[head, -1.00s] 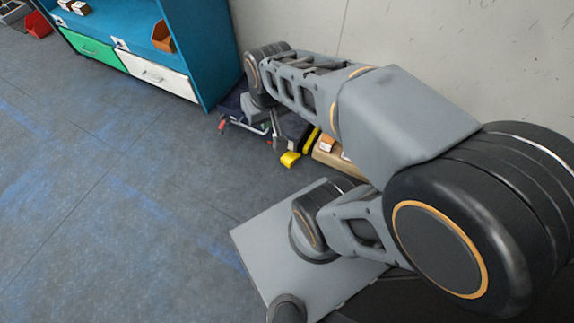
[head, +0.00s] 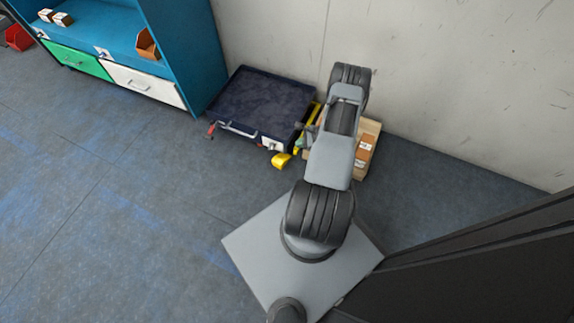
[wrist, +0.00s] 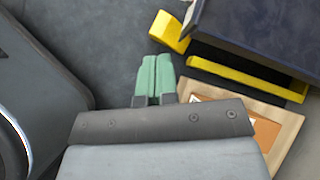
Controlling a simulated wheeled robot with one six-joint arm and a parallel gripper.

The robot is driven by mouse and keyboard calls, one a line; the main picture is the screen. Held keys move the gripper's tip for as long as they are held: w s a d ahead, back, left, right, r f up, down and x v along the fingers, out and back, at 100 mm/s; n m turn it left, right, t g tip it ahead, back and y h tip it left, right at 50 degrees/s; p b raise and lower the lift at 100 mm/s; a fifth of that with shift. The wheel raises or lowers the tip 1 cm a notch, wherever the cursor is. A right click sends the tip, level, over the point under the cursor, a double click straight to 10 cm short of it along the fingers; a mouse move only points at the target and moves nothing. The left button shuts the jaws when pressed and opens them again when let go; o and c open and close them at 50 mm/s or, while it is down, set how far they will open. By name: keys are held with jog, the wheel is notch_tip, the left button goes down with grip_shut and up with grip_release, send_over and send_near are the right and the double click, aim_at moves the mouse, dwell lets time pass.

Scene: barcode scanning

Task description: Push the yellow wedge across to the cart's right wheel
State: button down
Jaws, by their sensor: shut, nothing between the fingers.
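The yellow wedge (head: 281,160) lies on the floor by the near right corner of the dark blue cart (head: 262,100). In the wrist view the wedge (wrist: 168,31) is at the top, close to the cart's corner (wrist: 255,32); whether they touch is unclear. The cart's right wheel cannot be made out. My gripper (wrist: 155,75) has green fingertips, shut together and empty, a short way from the wedge on its near side in the wrist view. In the head view the gripper is mostly hidden beside my arm, just right of the wedge.
A yellow-and-black strip (wrist: 245,77) runs along the cart's right side. Beside it a wooden pallet (head: 358,176) carries cardboard boxes (head: 366,150). A blue shelf unit (head: 172,50) stands left of the cart, and a wall (head: 430,80) is behind. The floor in front is clear.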

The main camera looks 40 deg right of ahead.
aim_at(282, 165)
jog(key=s+f+m+t+h, duration=0.15)
jog(key=s+f+m, duration=0.4)
jog(key=f, duration=0.55)
jog(key=b+x, duration=0.1)
jog(key=x, duration=0.2)
jog(key=b+x, duration=0.2)
jog(key=x, duration=0.1)
jog(key=s+b+x, duration=0.1)
jog(key=x, duration=0.2)
jog(key=shift+w+a+f, duration=0.1)
jog(key=shift+w+f, duration=0.1)
jog(key=shift+f, duration=0.3)
jog(key=w, duration=0.1)
jog(key=w+a+b, duration=0.1)
jog(key=shift+w+a+r, duration=0.15)
jog(key=shift+w+a, duration=0.1)
jog(key=shift+w, duration=0.05)
jog(key=shift+w+a, duration=0.3)
jog(key=shift+w, duration=0.2)
